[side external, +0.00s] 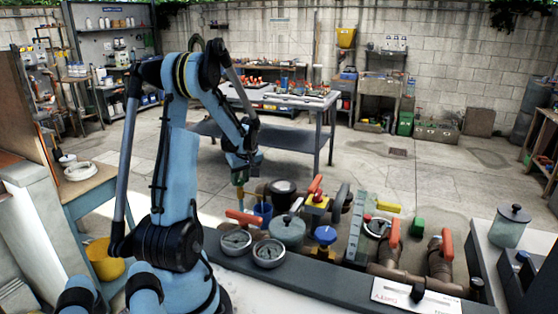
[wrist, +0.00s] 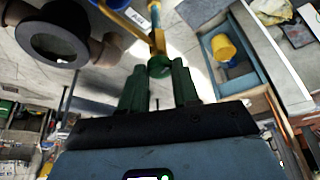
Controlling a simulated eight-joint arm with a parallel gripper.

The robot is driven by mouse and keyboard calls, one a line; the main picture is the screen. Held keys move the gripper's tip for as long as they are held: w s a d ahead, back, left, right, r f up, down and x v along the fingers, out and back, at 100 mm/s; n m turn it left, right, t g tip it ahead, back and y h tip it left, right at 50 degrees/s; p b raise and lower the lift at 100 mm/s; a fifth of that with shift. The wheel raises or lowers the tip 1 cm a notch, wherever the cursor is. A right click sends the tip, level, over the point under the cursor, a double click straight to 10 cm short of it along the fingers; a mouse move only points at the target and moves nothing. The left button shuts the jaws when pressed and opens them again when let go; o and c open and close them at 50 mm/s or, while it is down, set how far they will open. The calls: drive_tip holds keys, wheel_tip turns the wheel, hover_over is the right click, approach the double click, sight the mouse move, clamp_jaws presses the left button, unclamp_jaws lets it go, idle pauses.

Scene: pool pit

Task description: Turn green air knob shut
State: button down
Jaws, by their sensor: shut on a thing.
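The green air knob (wrist: 159,66) sits on a yellow brass-coloured fitting (wrist: 157,38) in the wrist view. My gripper (wrist: 158,71) has its two green fingers on either side of the knob and is shut on it at the fingertips. In the side view my gripper (side external: 240,177) points down at the left end of the pit's cluster of fittings, over a thin yellowish pipe (side external: 239,197). The knob is too small there to tell apart from the green fingers. How far it is turned cannot be told.
Close by are a red-orange lever (side external: 244,217), a blue cup (side external: 262,212), gauges (side external: 268,252) and a grey lidded pot (side external: 287,230). Brown pipes with red handles (side external: 440,262) stand to the right. A yellow bucket (side external: 104,260) is at the left. Open floor (side external: 400,180) lies behind.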

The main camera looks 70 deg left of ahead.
drive_tip(key=m+t, duration=0.1)
drive_tip(key=m, duration=0.3)
drive_tip(key=m+t, duration=0.1)
drive_tip(key=m, duration=0.1)
drive_tip(key=shift+s+t, duration=0.3)
drive_tip(key=shift+m, duration=0.4)
drive_tip(key=c, duration=0.8)
unclamp_jaws()
drive_tip(key=shift+c, duration=0.2)
drive_tip(key=shift+r, duration=0.1)
drive_tip(key=v, duration=1.2)
drive_tip(key=shift+a, duration=0.15)
